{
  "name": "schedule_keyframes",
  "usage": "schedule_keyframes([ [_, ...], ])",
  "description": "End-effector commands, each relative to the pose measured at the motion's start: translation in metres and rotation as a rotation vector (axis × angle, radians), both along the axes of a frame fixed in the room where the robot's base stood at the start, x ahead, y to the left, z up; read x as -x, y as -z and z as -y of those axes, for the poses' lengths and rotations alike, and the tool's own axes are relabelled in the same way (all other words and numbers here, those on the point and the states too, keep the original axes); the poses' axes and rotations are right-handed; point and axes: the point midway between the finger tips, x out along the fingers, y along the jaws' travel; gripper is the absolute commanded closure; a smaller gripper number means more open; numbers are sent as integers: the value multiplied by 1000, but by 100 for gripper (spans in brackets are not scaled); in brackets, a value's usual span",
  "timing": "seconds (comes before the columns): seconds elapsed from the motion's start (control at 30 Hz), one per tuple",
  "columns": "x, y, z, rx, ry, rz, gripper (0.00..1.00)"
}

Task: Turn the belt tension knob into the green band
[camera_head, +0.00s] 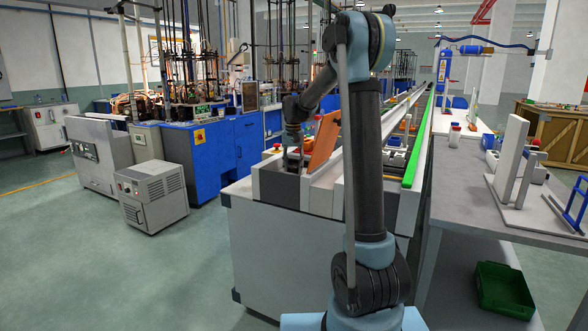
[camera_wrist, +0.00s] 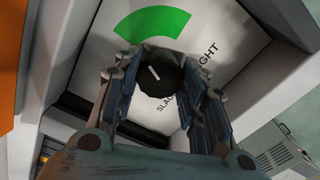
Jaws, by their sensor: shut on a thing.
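The black belt tension knob (camera_wrist: 162,78) sits on a pale panel in the wrist view. Its short white pointer mark slants toward the upper left, roughly toward the left end of the green band. The green band (camera_wrist: 152,22) is an arc above the knob, apart from it. Dark lettering beside the knob ends in "GHT" on the right and starts "SLAC" below, partly hidden by a finger. My gripper (camera_wrist: 163,84) is shut on the knob, one finger on each side. In the head view my gripper (camera_head: 294,158) reaches down into the machine's end; the knob is hidden there.
An orange panel (camera_head: 324,140) stands tilted right beside my gripper, and raised pale walls surround the knob panel. The conveyor with a green edge (camera_head: 418,140) runs away behind. A grey table (camera_head: 470,205) stands right. Open floor lies left.

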Motion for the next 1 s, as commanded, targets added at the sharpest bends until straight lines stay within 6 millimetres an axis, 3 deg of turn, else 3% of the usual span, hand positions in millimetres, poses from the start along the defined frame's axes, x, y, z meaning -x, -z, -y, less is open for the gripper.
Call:
schedule_keyframes([
  [0.5, 0, 0, 0, 1, 321, -1, 85],
  [1.0, 0, 0, 1, 1, 373, -1, 85],
])
